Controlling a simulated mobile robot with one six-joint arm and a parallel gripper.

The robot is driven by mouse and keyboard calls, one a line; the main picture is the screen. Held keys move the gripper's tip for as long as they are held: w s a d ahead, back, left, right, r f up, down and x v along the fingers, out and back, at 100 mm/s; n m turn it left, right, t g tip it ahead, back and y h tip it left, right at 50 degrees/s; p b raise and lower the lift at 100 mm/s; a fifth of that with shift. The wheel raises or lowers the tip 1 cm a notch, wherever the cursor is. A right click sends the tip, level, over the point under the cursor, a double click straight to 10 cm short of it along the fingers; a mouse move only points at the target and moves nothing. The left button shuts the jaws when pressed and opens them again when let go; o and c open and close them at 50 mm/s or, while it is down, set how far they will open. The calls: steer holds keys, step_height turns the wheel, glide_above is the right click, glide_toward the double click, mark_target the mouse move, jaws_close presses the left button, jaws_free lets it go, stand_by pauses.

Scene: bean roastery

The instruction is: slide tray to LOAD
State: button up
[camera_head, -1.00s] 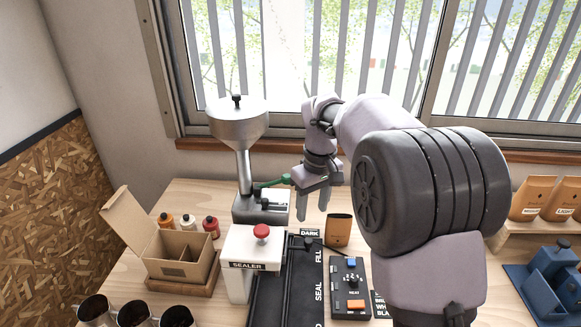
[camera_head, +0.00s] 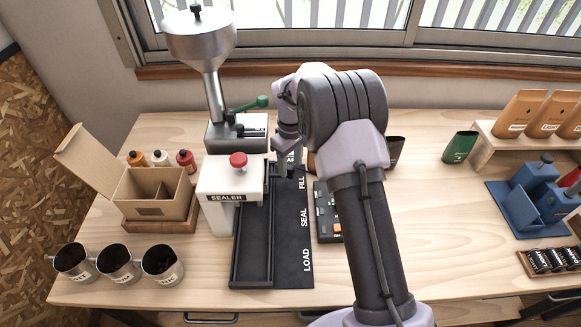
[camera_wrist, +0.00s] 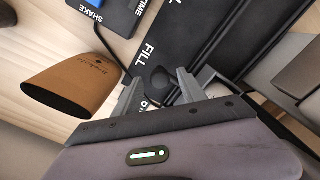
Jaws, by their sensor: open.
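The tray's dark track (camera_head: 253,240) lies on the bench, with a black strip beside it marked LOAD, SEAL and FILL. In the wrist view, a round black knob (camera_wrist: 159,79) sits by the FILL label (camera_wrist: 149,52). My gripper (camera_wrist: 158,90) is open, with its fingers either side of the knob; I cannot tell whether they touch it. A grey bracket-like edge (camera_wrist: 222,86) beside the right finger may be part of the tray. In the head view, my gripper (camera_head: 288,168) is low at the FILL end, and my arm and the sealer hide the tray there.
The white sealer (camera_head: 228,183) with a red button spans the track. The hopper (camera_head: 200,40) with a green lever stands behind it. A control box (camera_head: 325,215) is close on the right. A brown pouch (camera_wrist: 68,90) stands near my gripper. The LOAD end is clear.

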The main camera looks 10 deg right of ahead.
steer(key=shift+f, duration=0.1)
jaws_close()
stand_by(1.4)
